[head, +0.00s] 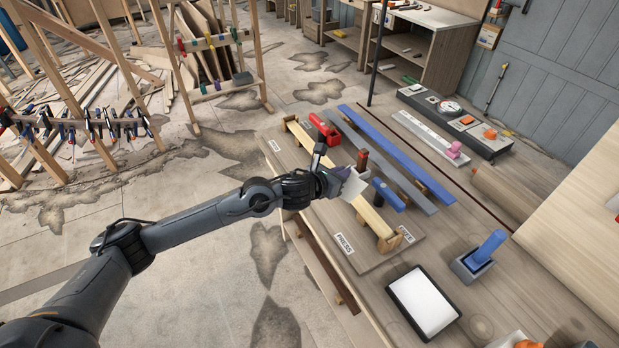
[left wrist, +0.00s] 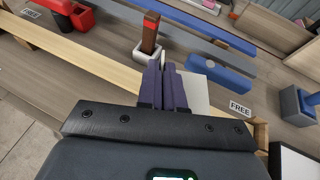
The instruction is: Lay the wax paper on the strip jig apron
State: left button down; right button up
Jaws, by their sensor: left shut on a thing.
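The wax paper appears as a white sheet (head: 353,188) at my left gripper (head: 340,177). In the left wrist view the dark purple fingers (left wrist: 162,88) are close together, with the white sheet (left wrist: 194,92) beside and behind them. My left gripper is shut on the sheet, over the strip jig. The jig is a grey-brown board (head: 372,252) bearing a long pale wooden strip (head: 375,220) and small white labels. Which part is the apron I cannot tell. The gripper hides part of the strip. My right gripper is not in view.
A red clamp (head: 324,130), a blue clamp (head: 388,194) and a red-brown handle in a pale holder (head: 362,162) stand near the gripper. A black-rimmed white tray (head: 424,302) lies at the front. Long blue (head: 400,155) and grey bars lie behind.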

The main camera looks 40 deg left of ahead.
pick_arm(q)
jog(key=shift+n+y, duration=0.4)
jog(key=shift+y, duration=0.1)
jog(key=a+f, duration=0.2)
jog(key=a, duration=0.3)
jog(key=w+a+f+b, duration=0.1)
jog(key=a+f, duration=0.1)
jog(key=a, duration=0.2)
jog(key=w+a+f, duration=0.1)
jog(key=a+f, duration=0.1)
jog(key=a, duration=0.3)
jog(key=shift+w+a, duration=0.1)
jog(key=shift+a, duration=0.2)
notch_tip(320, 180, down, 4)
jog(key=shift+a+f+b, duration=0.15)
jog(key=shift+f+b, duration=0.1)
jog(key=shift+b, duration=0.35)
jog(key=shift+s+f, duration=0.2)
jog(key=c, duration=1.5)
grip_release()
jog(key=shift+c, duration=0.2)
jog(key=shift+o, duration=1.3)
jog(key=shift+w+r, duration=0.1)
jog(key=shift+d+r, duration=0.1)
jog(key=shift+d, duration=0.1)
